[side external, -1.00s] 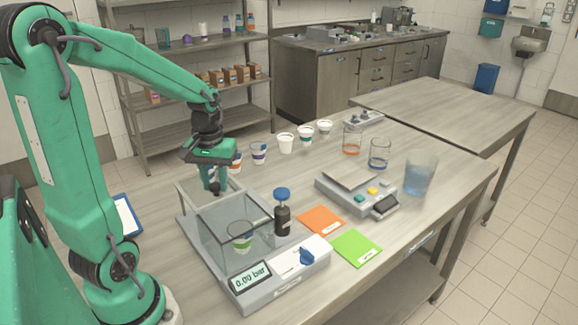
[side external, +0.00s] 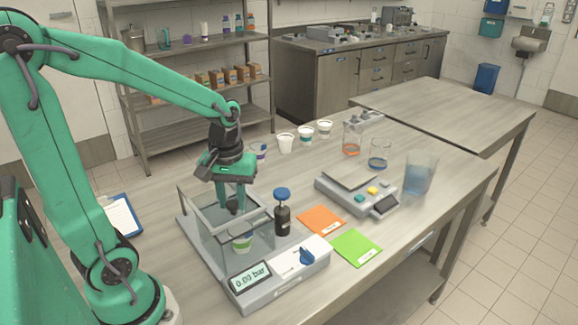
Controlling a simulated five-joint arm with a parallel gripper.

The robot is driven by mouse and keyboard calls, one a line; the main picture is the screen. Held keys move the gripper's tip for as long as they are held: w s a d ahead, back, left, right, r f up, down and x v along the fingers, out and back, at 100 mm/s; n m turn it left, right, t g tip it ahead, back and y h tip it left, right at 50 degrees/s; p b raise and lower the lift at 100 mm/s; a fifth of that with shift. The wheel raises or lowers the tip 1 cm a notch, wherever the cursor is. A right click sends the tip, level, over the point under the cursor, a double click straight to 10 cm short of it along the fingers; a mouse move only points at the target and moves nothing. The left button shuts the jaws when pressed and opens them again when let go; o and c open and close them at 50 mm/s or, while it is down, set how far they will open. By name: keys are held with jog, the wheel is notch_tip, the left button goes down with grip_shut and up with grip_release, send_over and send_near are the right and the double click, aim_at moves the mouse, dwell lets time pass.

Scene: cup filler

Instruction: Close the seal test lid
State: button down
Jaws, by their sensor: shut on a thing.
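The seal tester has a clear box chamber (side external: 208,243) on a grey base with a white panel (side external: 302,250). Its display (side external: 250,280) reads 0.00 bar. A white and green cup (side external: 243,243) stands inside the chamber. The clear seal test lid (side external: 190,198) is raised and tilted at the chamber's back left; its thin edges are hard to trace. My gripper (side external: 235,208) points down over the chamber and is shut on the lid, though the grip point is partly hidden by the fingers.
A dark bottle with a blue cap (side external: 282,212) stands close to the chamber's right. Orange (side external: 321,220) and green (side external: 356,248) cards, a scale (side external: 357,190) and a blue-tinted beaker (side external: 420,175) are further right. Several cups stand behind.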

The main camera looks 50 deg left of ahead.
jog(key=shift+w+d+r, duration=0.1)
jog(key=shift+w+d, duration=0.05)
jog(key=shift+d, duration=2)
jog(key=c, duration=1.1)
grip_release()
notch_tip(320, 180, up, 8)
